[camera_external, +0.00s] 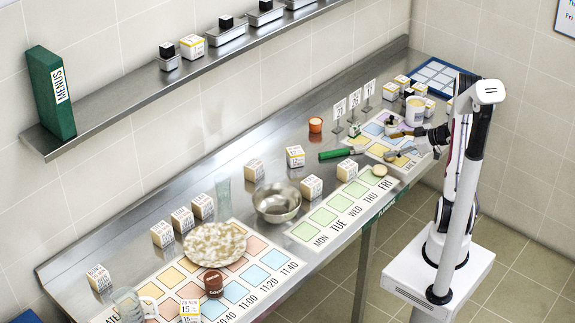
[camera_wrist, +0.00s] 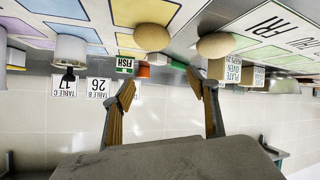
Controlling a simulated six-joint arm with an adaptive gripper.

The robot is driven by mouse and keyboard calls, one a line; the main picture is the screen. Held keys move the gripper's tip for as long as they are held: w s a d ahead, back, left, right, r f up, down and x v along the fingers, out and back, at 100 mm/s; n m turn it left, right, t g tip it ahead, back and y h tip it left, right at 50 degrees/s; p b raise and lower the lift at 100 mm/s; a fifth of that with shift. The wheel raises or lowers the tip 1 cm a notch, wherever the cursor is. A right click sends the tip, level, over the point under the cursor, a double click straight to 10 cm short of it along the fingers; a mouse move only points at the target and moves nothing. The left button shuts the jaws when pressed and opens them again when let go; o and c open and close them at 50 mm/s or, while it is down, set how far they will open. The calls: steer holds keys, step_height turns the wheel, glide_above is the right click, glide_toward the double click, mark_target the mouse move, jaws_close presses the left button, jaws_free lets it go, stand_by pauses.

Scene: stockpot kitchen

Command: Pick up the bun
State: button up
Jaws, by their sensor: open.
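Two round tan bun-like things show. One bun (camera_external: 379,170) sits at the FRI end of the green-squared day strip; in the wrist view it is the right-hand one (camera_wrist: 215,45). The other bun (camera_external: 401,161) lies on the mat of coloured squares and is left of it in the wrist view (camera_wrist: 152,37). I cannot tell which one the task means. My gripper (camera_external: 392,145) is open and empty above the coloured mat, with its fingers pointing left in the external view. In the wrist view its fingers (camera_wrist: 160,88) are apart, with neither bun between them.
A green-handled tool (camera_external: 340,153) lies just left of my gripper. Sign stands (camera_external: 354,104), an orange cup (camera_external: 315,125) and a white tub (camera_external: 415,110) stand behind. Labelled boxes (camera_external: 312,187) and a metal bowl (camera_external: 277,202) are further left.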

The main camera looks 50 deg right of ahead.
mark_target(384, 168)
steer(key=s+a+f+y, duration=0.1)
steer(key=s, duration=0.1)
steer(key=s+a+f+y, duration=0.1)
steer(key=s+f+y, duration=0.1)
steer(key=s+a+f+t+y, duration=0.1)
steer(key=s+f, duration=0.1)
steer(key=s, duration=0.1)
steer(key=shift+y, duration=0.4)
steer(key=shift+s+a+f+n+y, duration=0.3)
steer(key=shift+s+a+y, duration=0.2)
steer(key=shift+s, duration=0.2)
steer(key=shift+x, duration=1.25)
steer(key=shift+w+r, duration=0.1)
steer(key=shift+w+a, duration=0.4)
steer(key=shift+w, duration=0.35)
steer(key=shift+w+a, duration=0.35)
steer(key=shift+w, duration=0.35)
steer(key=shift+x, duration=0.95)
steer(key=shift+d, duration=0.1)
